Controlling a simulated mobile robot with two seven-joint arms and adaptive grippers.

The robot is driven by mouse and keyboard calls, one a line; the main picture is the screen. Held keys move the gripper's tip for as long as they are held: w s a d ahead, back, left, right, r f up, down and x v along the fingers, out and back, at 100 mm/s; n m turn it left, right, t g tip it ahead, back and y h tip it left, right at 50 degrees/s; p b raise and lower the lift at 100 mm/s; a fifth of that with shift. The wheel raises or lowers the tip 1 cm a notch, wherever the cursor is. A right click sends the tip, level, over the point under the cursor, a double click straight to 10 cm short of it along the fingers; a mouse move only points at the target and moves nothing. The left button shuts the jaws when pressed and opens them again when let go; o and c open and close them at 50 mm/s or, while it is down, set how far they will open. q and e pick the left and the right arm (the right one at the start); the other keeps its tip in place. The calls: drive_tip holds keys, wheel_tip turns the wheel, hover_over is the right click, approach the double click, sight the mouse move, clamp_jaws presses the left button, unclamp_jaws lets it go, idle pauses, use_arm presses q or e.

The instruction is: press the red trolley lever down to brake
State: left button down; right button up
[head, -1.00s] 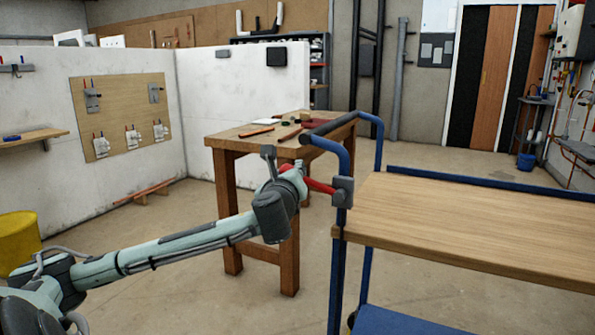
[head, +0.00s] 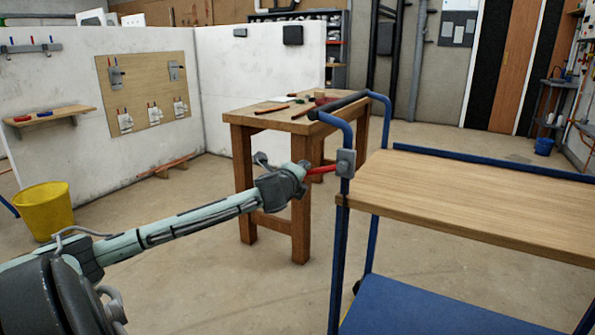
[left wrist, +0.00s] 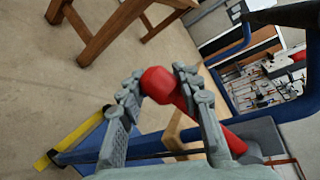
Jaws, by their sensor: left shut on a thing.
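The red lever (head: 322,170) sticks out to the left from a grey pivot block (head: 345,163) on the near upright of the blue trolley (head: 341,240). It is close to level, its outer end slightly lower than the pivot. My left gripper (head: 300,172) is at the lever's outer end and hides it in the head view. In the left wrist view, the fingers of my left gripper (left wrist: 158,76) are shut on the lever, on either side of its round red knob (left wrist: 158,82). My right gripper is in neither view.
A wooden workbench (head: 240,119) with tools stands behind my left gripper. The trolley's wooden top (head: 470,195) is bare and fills the right. A yellow bucket (head: 44,212) stands at the left by a white partition (head: 215,90). The floor between is clear.

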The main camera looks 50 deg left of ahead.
use_arm(q)
drive_tip(key=shift+d+f+h, duration=0.2)
drive_tip(key=shift+f+h, duration=0.1)
drive_tip(key=shift+f, duration=0.2)
drive_tip(key=shift+n, duration=0.3)
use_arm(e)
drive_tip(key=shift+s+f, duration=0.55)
use_arm(q)
drive_tip(key=shift+f, duration=0.1)
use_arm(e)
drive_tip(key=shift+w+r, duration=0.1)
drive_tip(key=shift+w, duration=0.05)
use_arm(q)
drive_tip(key=c, duration=1)
unclamp_jaws()
drive_tip(key=v, duration=1.2)
drive_tip(key=shift+d, duration=0.1)
